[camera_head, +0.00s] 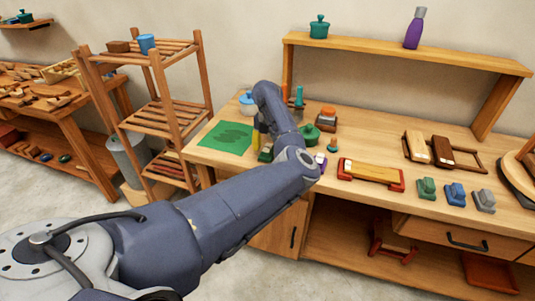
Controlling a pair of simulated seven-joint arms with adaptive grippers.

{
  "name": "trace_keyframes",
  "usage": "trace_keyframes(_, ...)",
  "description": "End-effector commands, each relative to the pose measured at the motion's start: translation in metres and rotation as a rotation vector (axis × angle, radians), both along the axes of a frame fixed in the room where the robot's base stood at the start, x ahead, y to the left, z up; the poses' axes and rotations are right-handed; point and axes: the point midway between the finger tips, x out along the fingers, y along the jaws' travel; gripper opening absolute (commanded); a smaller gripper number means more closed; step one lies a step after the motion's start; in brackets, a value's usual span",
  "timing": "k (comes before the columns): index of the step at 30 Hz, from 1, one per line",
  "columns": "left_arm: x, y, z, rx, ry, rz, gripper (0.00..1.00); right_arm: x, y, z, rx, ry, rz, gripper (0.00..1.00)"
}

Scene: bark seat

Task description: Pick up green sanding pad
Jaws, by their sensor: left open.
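A green block (427,187) stands on the right part of the wooden workbench, in a row with a blue block (455,194) and a grey block (484,201). It looks like the green sanding pad, but it is small. Another small green thing (266,154) lies near the bench's front edge, just below my left gripper; I cannot tell what it is. My left gripper (261,139) is open, pointing down over the left part of the bench, partly hidden by my own arm. It is well to the left of the green block. My right gripper is not in view.
A green mat (222,137) lies left of my gripper. A green lidded pot (309,134) and a brown jar (326,119) stand right of it. A raised shelf (410,51) spans the back.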

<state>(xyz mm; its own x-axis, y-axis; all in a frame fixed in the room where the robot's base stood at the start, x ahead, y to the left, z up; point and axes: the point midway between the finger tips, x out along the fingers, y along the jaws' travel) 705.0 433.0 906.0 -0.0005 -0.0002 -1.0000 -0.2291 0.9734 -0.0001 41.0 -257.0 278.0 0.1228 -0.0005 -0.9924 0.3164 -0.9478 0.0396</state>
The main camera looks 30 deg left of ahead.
Motion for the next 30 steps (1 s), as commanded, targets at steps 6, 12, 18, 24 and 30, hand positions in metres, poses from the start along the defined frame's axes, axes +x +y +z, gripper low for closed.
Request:
trace_keyframes(6, 0.0001, 0.0001, -0.0005, 0.0, 0.0, 0.0, 0.54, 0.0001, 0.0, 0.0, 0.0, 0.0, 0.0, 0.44)
trace_keyframes(12, 0.0001, 0.0, -0.0003, 0.0, 0.0, 0.0, 0.38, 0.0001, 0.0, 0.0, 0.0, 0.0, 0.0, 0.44)
trace_keyframes(18, 0.0001, 0.0, -0.0003, 0.0, 0.0, 0.0, 0.15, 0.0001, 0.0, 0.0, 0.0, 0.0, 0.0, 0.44)
trace_keyframes(24, 0.0001, 0.0, -0.0002, 0.0, 0.0, 0.0, 0.0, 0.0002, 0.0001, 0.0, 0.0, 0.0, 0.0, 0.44)
trace_keyframes(30, 0.0001, -0.0001, 0.0, 0.0, 0.0, 0.0, 0.0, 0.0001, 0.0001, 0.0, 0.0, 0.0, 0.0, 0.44)
